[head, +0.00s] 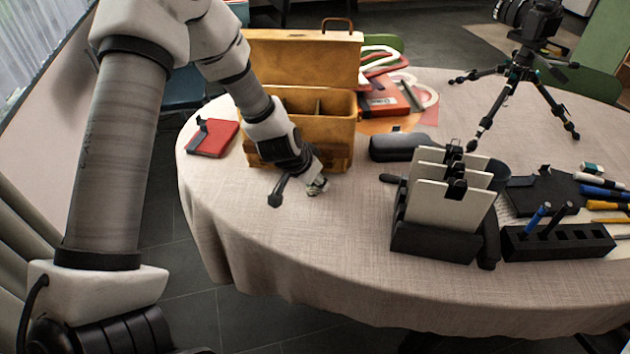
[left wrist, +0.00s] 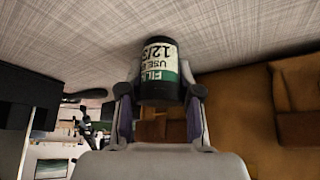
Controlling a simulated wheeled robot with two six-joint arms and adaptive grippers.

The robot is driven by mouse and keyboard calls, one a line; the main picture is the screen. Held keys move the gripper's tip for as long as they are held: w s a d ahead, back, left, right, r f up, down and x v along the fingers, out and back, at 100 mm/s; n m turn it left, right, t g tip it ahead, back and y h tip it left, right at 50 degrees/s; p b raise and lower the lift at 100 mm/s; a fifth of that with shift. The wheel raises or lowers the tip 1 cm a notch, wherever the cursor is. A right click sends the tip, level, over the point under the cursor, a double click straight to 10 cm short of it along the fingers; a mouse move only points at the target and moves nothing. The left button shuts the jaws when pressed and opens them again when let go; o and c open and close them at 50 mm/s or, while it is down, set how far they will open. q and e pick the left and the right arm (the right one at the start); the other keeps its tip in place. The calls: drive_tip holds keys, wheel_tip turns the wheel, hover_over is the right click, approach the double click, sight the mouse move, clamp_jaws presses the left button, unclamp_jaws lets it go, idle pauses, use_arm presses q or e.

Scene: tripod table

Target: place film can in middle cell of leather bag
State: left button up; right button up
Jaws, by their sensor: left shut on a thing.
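The leather bag (head: 262,98) is a tan open case with its lid raised, at the back left of the table. Its upper part shows dividers between cells. My left gripper (head: 318,186) is low over the table, just in front of the bag's right front corner. In the left wrist view, my left gripper (left wrist: 160,108) is shut on the film can (left wrist: 158,72), a dark can with a white and green label, seen with its text upside down. The bag (left wrist: 285,105) fills the right of that view. In the head view the can is hardly discernible at the fingertips. My right gripper is not in view.
A red notebook (head: 213,137) lies left of the bag. A black rack with pale panels (head: 445,205) stands to the right, beside a black pen holder (head: 556,242). A camera tripod (head: 520,75) stands behind. The cloth in front of the bag is clear.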

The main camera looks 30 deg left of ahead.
use_arm(q)
wheel_tip(320, 180, up, 4)
drive_tip(key=shift+f+p, duration=0.15)
drive_tip(key=shift+p, duration=1)
drive_tip(key=s+d, duration=0.1)
drive_tip(key=s, duration=0.2)
drive_tip(key=s+d+b, duration=0.1)
drive_tip(key=s, duration=0.2)
drive_tip(key=s+d+b, duration=0.1)
drive_tip(key=s+d, duration=0.1)
drive_tip(key=s, duration=0.1)
drive_tip(key=shift+s+d+r+p, duration=0.25)
drive_tip(key=shift+s+r+p, duration=0.55)
drive_tip(key=shift+p, duration=0.35)
drive_tip(key=s+p, duration=0.1)
drive_tip(key=p, duration=0.2)
drive_tip(key=s+d+p, duration=0.1)
drive_tip(key=p, duration=0.3)
drive_tip(key=s+p, duration=0.1)
drive_tip(key=p, duration=0.2)
drive_tip(key=shift+s+d, duration=0.4)
drive_tip(key=shift+s+d+f+p, duration=0.15)
drive_tip(key=shift+f+p, duration=0.1)
drive_tip(key=shift+p, duration=0.15)
drive_tip(key=shift+f, duration=0.1)
